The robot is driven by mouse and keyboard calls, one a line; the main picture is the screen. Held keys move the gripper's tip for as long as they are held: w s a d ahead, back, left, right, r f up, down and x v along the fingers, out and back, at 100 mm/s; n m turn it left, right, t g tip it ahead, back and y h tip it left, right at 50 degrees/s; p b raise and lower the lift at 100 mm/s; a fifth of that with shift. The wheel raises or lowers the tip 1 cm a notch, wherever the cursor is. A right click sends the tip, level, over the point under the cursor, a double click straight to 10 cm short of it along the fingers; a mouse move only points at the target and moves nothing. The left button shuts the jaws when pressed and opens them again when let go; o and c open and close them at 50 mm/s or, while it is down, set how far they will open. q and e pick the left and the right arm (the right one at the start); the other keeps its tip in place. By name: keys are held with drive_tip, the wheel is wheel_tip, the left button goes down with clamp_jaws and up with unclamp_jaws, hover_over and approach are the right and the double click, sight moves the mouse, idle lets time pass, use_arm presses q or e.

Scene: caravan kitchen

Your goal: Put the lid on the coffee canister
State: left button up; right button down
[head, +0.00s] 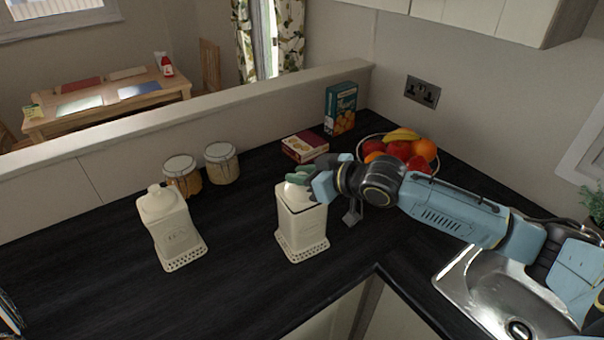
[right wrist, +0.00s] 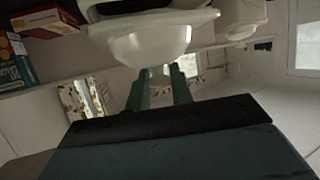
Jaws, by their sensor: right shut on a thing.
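The coffee canister (head: 301,226) is a cream, square-sided pot with a pierced base, standing upright on the dark worktop. My right gripper (head: 303,177) is above its top, shut on the white lid (head: 297,182). In the right wrist view the lid (right wrist: 150,42) is a pale dome with a flared rim, close up between the green fingertips (right wrist: 158,88). The lid is at the canister's mouth; whether it is fully seated I cannot tell, as fingers partly cover it. My left gripper is not in view.
A matching lidded tea canister (head: 173,232) stands to the left. Two glass jars (head: 222,163), a red box (head: 305,147), a teal box (head: 341,108) and a fruit bowl (head: 434,160) stand behind. A sink (head: 480,282) is at right.

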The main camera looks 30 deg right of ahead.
drive_tip(key=shift+p, duration=0.45)
drive_tip(key=shift+f+b, duration=0.3)
drive_tip(key=shift+f, duration=0.3)
idle(0.4)
drive_tip(key=c, duration=1.5)
unclamp_jaws()
drive_tip(key=shift+p+v, duration=3.9)
drive_tip(key=shift+v, duration=1.6)
